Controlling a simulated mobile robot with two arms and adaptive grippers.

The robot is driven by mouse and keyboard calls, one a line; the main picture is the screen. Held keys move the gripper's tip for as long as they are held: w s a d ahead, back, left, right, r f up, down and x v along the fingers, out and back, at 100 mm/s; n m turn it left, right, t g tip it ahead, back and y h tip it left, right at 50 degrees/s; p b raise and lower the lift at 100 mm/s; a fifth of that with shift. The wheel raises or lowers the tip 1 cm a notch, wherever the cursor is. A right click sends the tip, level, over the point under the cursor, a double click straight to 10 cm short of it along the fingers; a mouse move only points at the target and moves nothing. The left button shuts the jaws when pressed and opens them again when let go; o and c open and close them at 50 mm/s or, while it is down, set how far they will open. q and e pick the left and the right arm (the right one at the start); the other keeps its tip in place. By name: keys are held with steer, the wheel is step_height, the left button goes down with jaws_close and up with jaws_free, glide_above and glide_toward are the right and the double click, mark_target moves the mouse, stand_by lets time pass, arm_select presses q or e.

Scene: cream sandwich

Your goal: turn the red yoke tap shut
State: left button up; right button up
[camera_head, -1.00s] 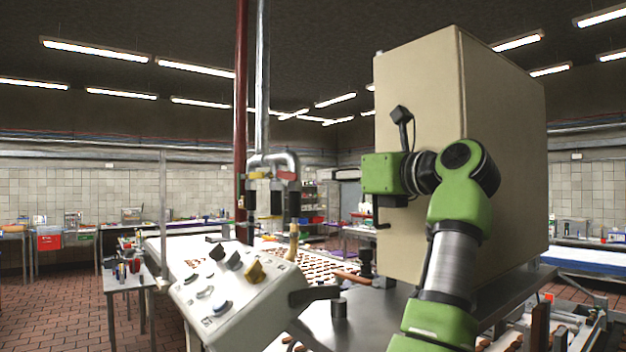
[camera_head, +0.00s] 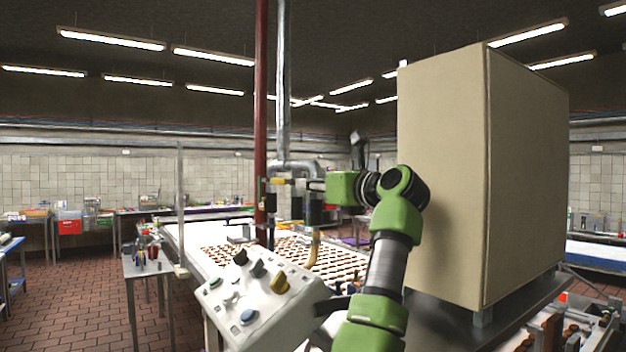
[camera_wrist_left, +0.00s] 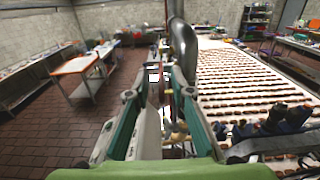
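My arm in the head view ends in a green wrist block beside a pipe assembly (camera_head: 283,166), close to its right side. The left wrist view faces these pipes (camera_wrist_left: 183,50). There my left gripper (camera_wrist_left: 158,95) is open, with its two fingers apart on either side of the valve fittings. A small red part (camera_wrist_left: 168,82), likely the red yoke tap, shows between or just beyond the fingertips; I cannot tell whether they touch it. In the head view the tap is not clear behind the wrist. A yellow fitting (camera_head: 281,182) shows on the pipes. My right gripper is not in view.
A large beige cabinet (camera_head: 445,170) stands right of my arm. A sloped control panel (camera_head: 262,300) with knobs is below the pipes. A red vertical pipe (camera_head: 261,100) rises at their left. A conveyor with rows of sweets (camera_wrist_left: 245,85) runs behind. Floor (camera_head: 80,275) is clear at left.

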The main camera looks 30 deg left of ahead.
arm_select(q)
steer(key=shift+w, duration=0.1)
steer(key=shift+d, duration=0.1)
steer(key=shift+c, duration=0.9)
jaws_close()
steer(key=shift+r+h, duration=0.4)
steer(key=shift+h, duration=0.4)
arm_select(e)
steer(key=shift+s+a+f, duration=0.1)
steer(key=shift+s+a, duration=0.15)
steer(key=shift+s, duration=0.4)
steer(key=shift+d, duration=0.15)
arm_select(q)
steer(key=shift+o, duration=0.9)
jaws_free()
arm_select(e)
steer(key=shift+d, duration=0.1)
